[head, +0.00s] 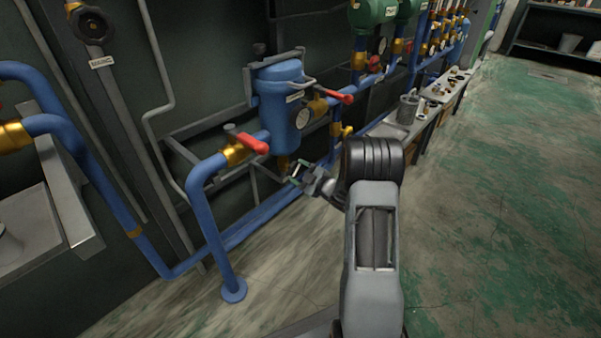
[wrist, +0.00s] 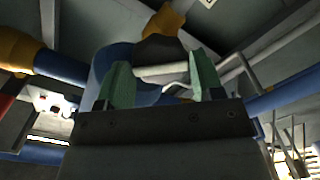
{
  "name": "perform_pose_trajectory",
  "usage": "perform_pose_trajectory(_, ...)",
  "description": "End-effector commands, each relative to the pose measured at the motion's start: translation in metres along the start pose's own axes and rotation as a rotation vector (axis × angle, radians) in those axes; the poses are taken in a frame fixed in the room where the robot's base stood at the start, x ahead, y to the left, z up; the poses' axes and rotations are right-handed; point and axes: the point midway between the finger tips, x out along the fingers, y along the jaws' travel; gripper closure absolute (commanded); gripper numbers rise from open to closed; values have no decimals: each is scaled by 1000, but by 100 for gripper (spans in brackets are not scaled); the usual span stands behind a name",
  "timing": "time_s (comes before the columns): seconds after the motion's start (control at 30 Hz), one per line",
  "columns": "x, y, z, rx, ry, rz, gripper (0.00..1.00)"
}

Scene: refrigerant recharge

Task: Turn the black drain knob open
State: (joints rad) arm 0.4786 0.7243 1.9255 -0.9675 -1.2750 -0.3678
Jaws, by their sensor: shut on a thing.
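The blue filter vessel (head: 279,100) hangs on the wall frame, with a brass drain fitting (head: 283,161) at its bottom. The brass fitting also shows at the top of the wrist view (wrist: 166,20). Below it in the wrist view is the black drain knob (wrist: 158,47), with a pale bar across its near side. My gripper (wrist: 157,70) has its two green fingers on either side of the knob, shut on it. In the head view my gripper (head: 298,172) is just under the vessel, and the knob cannot be made out there.
Red-handled valves (head: 253,144) sit on the blue pipes left and right of the vessel. A blue floor pipe (head: 224,245) stands at front left. A bench (head: 400,130) runs along the wall; the green floor to the right is clear.

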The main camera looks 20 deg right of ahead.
Motion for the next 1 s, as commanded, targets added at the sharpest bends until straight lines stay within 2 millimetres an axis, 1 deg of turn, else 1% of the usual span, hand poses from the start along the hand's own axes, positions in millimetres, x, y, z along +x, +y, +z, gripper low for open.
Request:
perform_pose_trajectory(0.37, -1, 2, 1, -38, -3, 5, 67)
perform_pose_trajectory(0.6, -1, 2, 1, -297, -4, 5, 67)
perform_pose_trajectory(0.7, -1, 2, 1, -377, -4, 5, 67)
perform_pose_trajectory(0.8, -1, 2, 1, -411, -4, 5, 67)
perform_pose_trajectory(1.0, -1, 2, 1, -414, -5, 5, 67)
